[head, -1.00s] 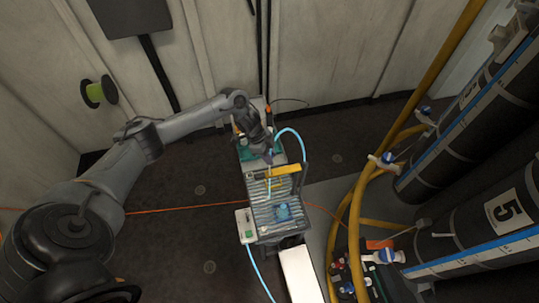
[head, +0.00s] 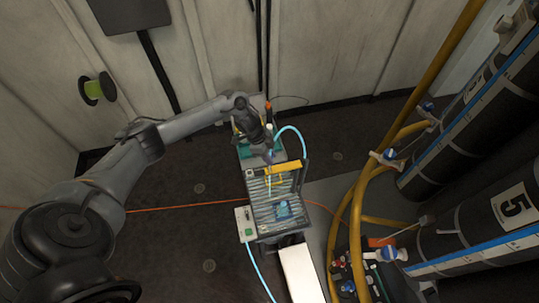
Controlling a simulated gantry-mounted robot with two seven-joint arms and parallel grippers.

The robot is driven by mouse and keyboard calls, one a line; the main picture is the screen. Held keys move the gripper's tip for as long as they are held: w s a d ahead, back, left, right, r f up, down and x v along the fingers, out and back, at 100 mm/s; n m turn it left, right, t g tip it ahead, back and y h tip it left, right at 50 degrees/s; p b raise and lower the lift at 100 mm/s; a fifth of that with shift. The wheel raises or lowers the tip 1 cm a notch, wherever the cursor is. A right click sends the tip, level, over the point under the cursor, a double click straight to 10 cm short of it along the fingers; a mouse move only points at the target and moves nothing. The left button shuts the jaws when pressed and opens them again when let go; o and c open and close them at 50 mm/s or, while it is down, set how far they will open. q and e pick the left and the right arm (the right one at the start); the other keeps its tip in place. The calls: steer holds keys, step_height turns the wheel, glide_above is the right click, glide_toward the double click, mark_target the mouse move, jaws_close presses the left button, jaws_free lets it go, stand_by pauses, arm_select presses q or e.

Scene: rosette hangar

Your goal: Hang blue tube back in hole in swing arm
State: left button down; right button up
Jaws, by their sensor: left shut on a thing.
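A light blue tube (head: 296,130) arches up from behind my left gripper and bends down on the right side of the bench. My left gripper (head: 268,157) is shut on the blue tube above the bench's far half. The fingertips are small and partly hidden by the wrist. A yellow bar (head: 284,168), perhaps the swing arm, lies across the bench just right of the gripper. Its hole cannot be made out. A further length of blue tube (head: 259,270) runs from the bench's left side down toward the front. My right gripper is not in view.
The ribbed bench top (head: 260,212) carries a small blue part (head: 284,208). A pale control box (head: 244,224) sits at its left edge. A white panel (head: 300,274) is in front. Large black cylinders (head: 470,225) and a yellow pipe (head: 356,230) stand at right.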

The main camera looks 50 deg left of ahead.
arm_select(q)
steer(key=shift+f+b, duration=0.5)
steer(key=shift+f, duration=0.6)
steer(key=shift+f+b, duration=1.5)
steer(key=shift+f, duration=0.95)
steer(key=shift+c, duration=1.2)
jaws_free()
steer(key=shift+r, duration=0.1)
